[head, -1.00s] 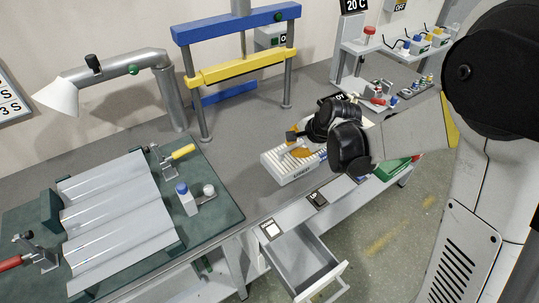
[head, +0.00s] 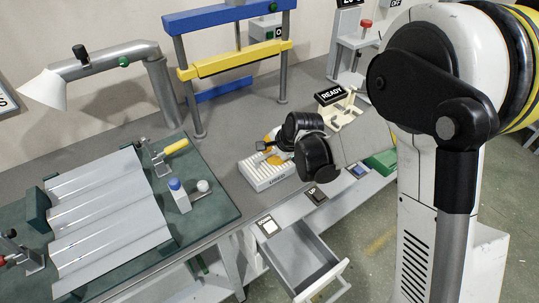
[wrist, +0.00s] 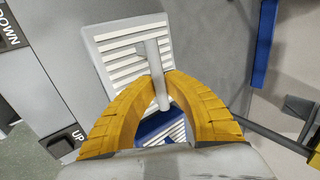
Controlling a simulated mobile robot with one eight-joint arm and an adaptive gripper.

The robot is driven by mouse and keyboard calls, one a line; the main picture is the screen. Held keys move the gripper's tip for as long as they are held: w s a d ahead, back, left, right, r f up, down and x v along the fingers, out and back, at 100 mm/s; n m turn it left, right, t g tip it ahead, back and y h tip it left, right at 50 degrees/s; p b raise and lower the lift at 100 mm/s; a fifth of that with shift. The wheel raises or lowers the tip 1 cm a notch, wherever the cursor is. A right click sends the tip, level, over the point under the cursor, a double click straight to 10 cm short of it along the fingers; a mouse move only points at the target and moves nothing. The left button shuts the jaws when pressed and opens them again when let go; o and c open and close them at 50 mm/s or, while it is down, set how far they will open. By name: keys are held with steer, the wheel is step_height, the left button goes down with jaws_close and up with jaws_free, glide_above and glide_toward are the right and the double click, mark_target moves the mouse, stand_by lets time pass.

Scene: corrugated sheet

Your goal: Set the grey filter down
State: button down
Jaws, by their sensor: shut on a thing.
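The grey filter (head: 266,176) is a pale slatted block at the bench's front edge, right of the green mat. In the wrist view the filter (wrist: 103,50) shows white slats and a grey bar-like handle. My gripper (head: 268,154) is over it, with its yellow fingers (wrist: 160,82) shut on the handle. A blue patch shows between and below the fingers. The black gripper body hides the filter's right end in the head view. I cannot tell whether its underside touches the bench or hangs just above it.
The grey bench (head: 222,160) is bare between filter and mat (head: 215,208). A blue and yellow press frame (head: 235,62) stands behind. DOWN (head: 267,226) and UP (head: 316,195) switches line the front edge, above an open drawer (head: 308,262). A READY sign (head: 331,95) stands behind my gripper.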

steer(key=shift+f, duration=0.2)
steer(key=c, duration=1.5)
jaws_free()
steer(key=shift+r, duration=0.1)
steer(key=shift+d+r+p, duration=0.1)
steer(key=shift+r+p, duration=0.2)
steer(key=shift+r, duration=0.15)
steer(key=s+d+r+n+h+p, duration=0.1)
steer(key=s+d+r+n+p, duration=0.1)
steer(key=s+d+r, duration=0.45)
steer(key=s+d+r+n+p, duration=0.2)
steer(key=s+d+r, duration=0.2)
steer(key=s+r, duration=0.5)
steer(key=s+d+r+n+h, duration=0.1)
steer(key=s+d+n, duration=0.1)
steer(key=s, duration=0.1)
steer(key=s+d+r+n+t+h, duration=0.1)
steer(key=s+d+r+n, duration=0.1)
steer(key=s+d, duration=0.1)
steer(key=s+d+r+n, duration=0.2)
steer(key=s+n, duration=0.1)
steer(key=s, duration=0.2)
steer(key=shift+d+t+h, duration=0.3)
steer(key=shift+d+h, duration=0.1)
